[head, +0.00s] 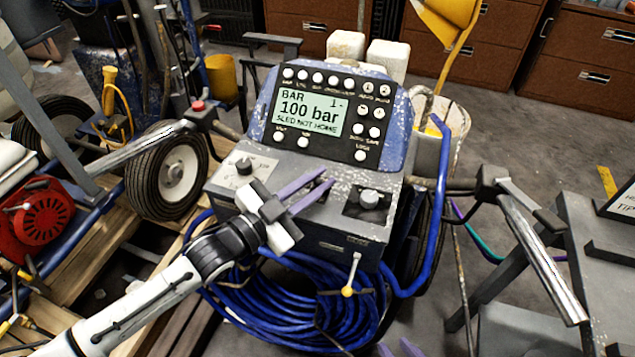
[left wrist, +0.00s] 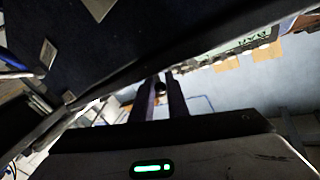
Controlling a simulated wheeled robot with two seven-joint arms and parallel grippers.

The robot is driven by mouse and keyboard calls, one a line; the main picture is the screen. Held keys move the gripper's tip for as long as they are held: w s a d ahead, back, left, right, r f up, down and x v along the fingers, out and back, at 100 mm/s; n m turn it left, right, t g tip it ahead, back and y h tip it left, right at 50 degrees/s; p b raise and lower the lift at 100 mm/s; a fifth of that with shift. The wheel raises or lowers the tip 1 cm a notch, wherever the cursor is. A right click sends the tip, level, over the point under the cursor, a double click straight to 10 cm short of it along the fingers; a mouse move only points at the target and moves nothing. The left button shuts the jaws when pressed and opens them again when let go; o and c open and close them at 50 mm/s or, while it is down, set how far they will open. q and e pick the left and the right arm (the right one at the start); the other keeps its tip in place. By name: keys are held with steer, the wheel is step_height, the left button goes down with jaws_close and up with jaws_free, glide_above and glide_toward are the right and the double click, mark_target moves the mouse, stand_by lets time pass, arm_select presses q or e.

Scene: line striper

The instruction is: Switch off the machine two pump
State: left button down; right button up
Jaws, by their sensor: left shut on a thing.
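The machine's blue and grey console (head: 410,135) carries a lit display (head: 308,113) reading "BAR", "100 bar" and "SLED NOT HOME". Below it, a grey ledge has a small knob (head: 243,166) at left and a larger round knob (head: 369,198) at right. My left gripper (head: 328,178) reaches over the ledge between these knobs, its purple fingers close together. In the left wrist view the fingertips (left wrist: 161,80) close on a small dark part (left wrist: 160,87), mostly hidden; I cannot tell which control it is. My right gripper (head: 398,350) shows only two separated purple fingertips at the bottom edge.
A coiled blue hose (head: 290,305) hangs under the ledge. Handlebars (head: 540,255) stick out at right, and a wheel (head: 165,175) and red engine (head: 40,220) stand at left. A grey table (head: 600,255) is at far right. Brown drawers (head: 580,50) line the back.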

arm_select(q)
steer(key=shift+f, duration=0.1)
steer(key=c, duration=1.7)
jaws_free()
steer(key=shift+c, duration=0.2)
steer(key=shift+s, duration=0.1)
steer(key=v, duration=1)
steer(key=shift+s, duration=0.15)
